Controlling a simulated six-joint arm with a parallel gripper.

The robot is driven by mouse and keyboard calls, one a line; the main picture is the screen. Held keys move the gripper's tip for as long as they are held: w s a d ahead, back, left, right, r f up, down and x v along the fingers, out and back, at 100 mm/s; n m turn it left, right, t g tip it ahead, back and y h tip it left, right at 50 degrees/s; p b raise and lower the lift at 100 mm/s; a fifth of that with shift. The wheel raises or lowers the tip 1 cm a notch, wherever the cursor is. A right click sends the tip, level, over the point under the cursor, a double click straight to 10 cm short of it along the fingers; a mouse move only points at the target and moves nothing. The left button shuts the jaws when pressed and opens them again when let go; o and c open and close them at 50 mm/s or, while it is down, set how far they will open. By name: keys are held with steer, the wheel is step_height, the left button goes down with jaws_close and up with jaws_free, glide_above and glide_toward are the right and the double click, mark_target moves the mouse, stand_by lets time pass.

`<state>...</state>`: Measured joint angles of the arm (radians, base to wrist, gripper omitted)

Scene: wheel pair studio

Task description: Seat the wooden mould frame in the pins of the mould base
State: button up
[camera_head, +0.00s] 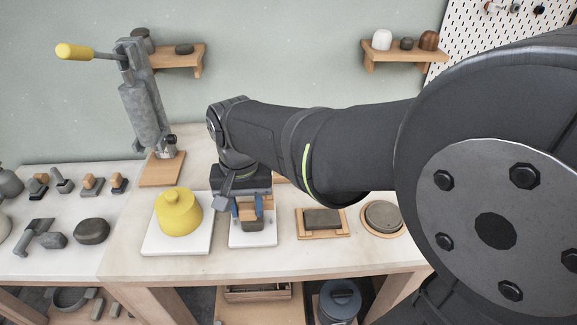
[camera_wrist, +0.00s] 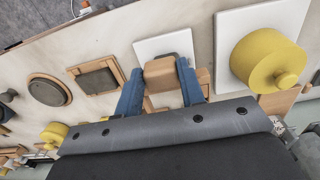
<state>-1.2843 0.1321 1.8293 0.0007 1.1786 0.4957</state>
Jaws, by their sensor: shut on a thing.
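My gripper (camera_wrist: 160,78) has its two blue fingers shut on a tan wooden block-like piece (camera_wrist: 165,68). In the head view my gripper (camera_head: 249,211) is over a white square slab (camera_head: 252,239). The held wooden piece (camera_head: 250,212) shows between the fingers there, with a grey block (camera_head: 253,225) just below it. I cannot tell whether the two touch. Wooden edges (camera_wrist: 204,80) show behind the fingers in the wrist view, partly hidden; they may belong to a frame. I cannot make out pins, or tell surely which piece is the mould frame or base.
A yellow lidded form (camera_head: 178,212) stands on a white slab to the left. A grey slab in a wooden tray (camera_head: 322,238) and a round grey disc (camera_head: 384,217) lie to the right. A lever press (camera_head: 146,110) stands behind left. The table's front edge (camera_head: 270,270) is close.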

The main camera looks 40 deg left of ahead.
mark_target(248, 219)
steer(key=shift+f, duration=0.1)
steer(key=shift+f, duration=2.7)
steer(key=shift+f, duration=0.15)
steer(key=shift+f, duration=1.35)
steer(key=shift+f, duration=0.15)
steer(key=shift+f, duration=0.7)
steer(key=o, duration=1.1)
steer(key=shift+f, duration=0.1)
step_height(248, 219, up, 18)
steer(key=shift+f, duration=0.25)
